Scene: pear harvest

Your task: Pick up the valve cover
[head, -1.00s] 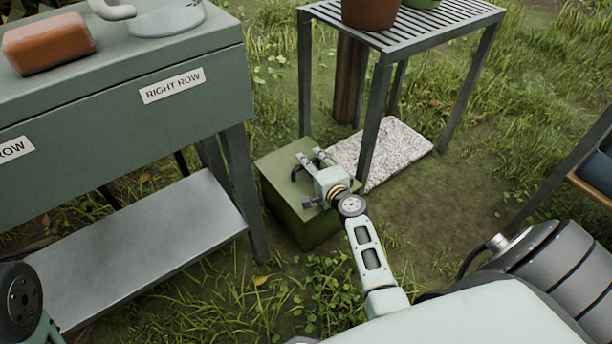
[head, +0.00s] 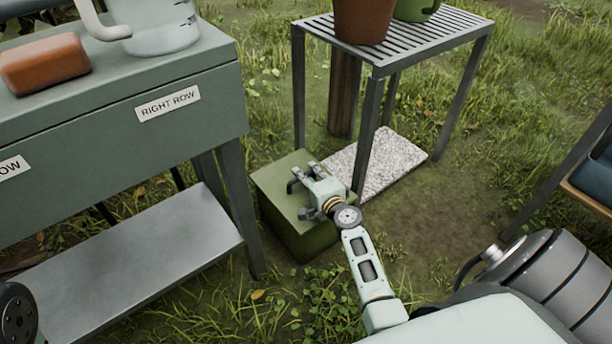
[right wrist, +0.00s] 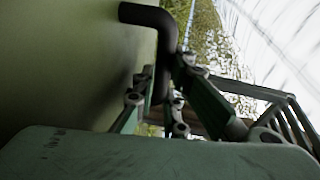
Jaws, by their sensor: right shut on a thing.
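The valve cover (head: 272,190), as I take it, is a green box-like cover on the ground between the bench and the slatted stand. It has a dark bent handle (right wrist: 150,17) on its top, which also shows in the head view (head: 291,187). My right gripper (head: 306,170) is over the top of the cover. In the right wrist view its fingers (right wrist: 165,78) are shut on the handle, one on each side, and hide part of it. My left gripper is not in view; only a joint of that arm shows at the lower left.
A green bench (head: 190,135) labelled RIGHT ROW with a lower metal shelf (head: 150,255) stands left. A slatted stand (head: 400,45) with pots stands behind, its leg close to my right gripper. A pale speckled slab (head: 400,160) lies beside the cover. Grass is open in front.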

